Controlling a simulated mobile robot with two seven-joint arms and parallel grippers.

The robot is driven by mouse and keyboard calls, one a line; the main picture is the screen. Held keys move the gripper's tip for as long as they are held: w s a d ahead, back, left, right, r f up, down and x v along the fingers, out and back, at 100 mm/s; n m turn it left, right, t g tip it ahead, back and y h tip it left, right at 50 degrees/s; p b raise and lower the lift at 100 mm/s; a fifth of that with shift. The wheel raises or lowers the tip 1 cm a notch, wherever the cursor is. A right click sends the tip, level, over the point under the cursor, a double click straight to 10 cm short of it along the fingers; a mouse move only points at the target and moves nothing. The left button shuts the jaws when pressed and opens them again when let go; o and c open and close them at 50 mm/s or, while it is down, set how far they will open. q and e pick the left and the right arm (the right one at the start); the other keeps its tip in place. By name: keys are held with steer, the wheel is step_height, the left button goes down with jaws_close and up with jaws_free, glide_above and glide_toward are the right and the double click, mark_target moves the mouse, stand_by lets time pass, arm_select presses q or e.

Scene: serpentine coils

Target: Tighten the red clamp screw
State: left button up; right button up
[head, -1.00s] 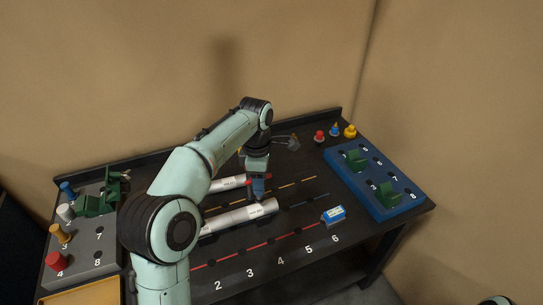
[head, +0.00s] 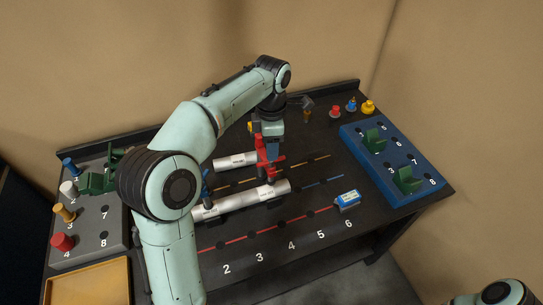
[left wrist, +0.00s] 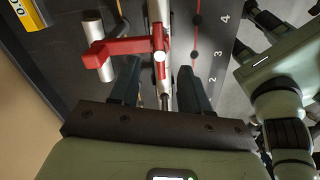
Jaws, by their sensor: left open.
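The red clamp (head: 268,172) sits across the silver pipes (head: 250,199) at the middle of the table in the head view. My left gripper (head: 270,138) points down over it from above. In the left wrist view the red clamp (left wrist: 123,47) shows ahead, with its pale screw head or bright spot at the bar's end. The fingers are open and apart, one on each side of the rod. My right gripper is not in view.
A blue rack (head: 395,185) with green holders stands at right. A grey rack (head: 112,252) with coloured pegs stands at left, with a yellow tray (head: 90,285) before it. A blue-and-white box (head: 347,200) lies by number 6. Small coloured knobs (head: 368,107) stand at the back right.

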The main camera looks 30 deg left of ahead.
mark_target(271, 163)
arm_select(q)
steer(key=shift+f, duration=2.7)
